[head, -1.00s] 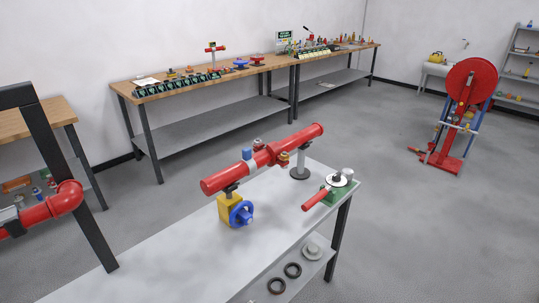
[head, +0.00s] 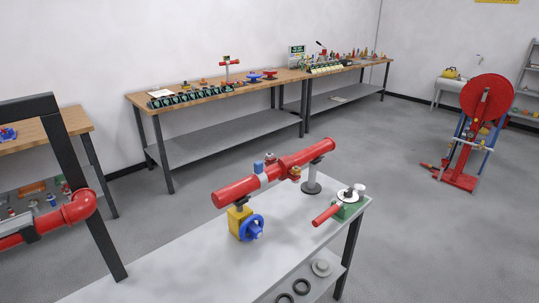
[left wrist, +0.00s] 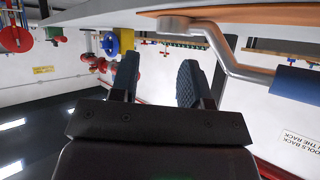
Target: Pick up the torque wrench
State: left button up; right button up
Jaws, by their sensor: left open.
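I cannot pick out a torque wrench for certain in either view. In the left wrist view my left gripper (left wrist: 157,62) shows two dark fingers apart with nothing between them. A bent silver bar (left wrist: 222,48) with a blue end (left wrist: 297,82) passes close beyond and to the right of the fingers; I cannot tell what it is. The head view shows neither gripper. A grey bench (head: 185,262) there carries a red pipe (head: 232,192) on stands, with a blue handwheel (head: 252,228) below it. A green device with a red handle (head: 326,215) stands at the bench's right end.
Wooden workbenches with small parts (head: 170,142) line the back wall. A red reel stand (head: 487,97) stands at the right. A black frame post (head: 92,205) and red elbow pipe (head: 78,208) are at the left. Grey floor (head: 430,235) is clear at right.

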aim_at(359, 190)
jog(key=u, duration=0.45)
jog(key=i+l+u, duration=0.1)
jog(key=l+u, duration=0.2)
jog(key=u, duration=0.15)
jog(key=l+u, duration=0.9)
jog(key=l, duration=0.7)
jog(key=k+l+u, duration=0.1)
jog(key=l, duration=0.35)
jog(key=k+l+u, duration=0.1)
jog(key=l, duration=0.3)
jog(key=k+l, duration=0.1)
jog(key=l, duration=0.3)
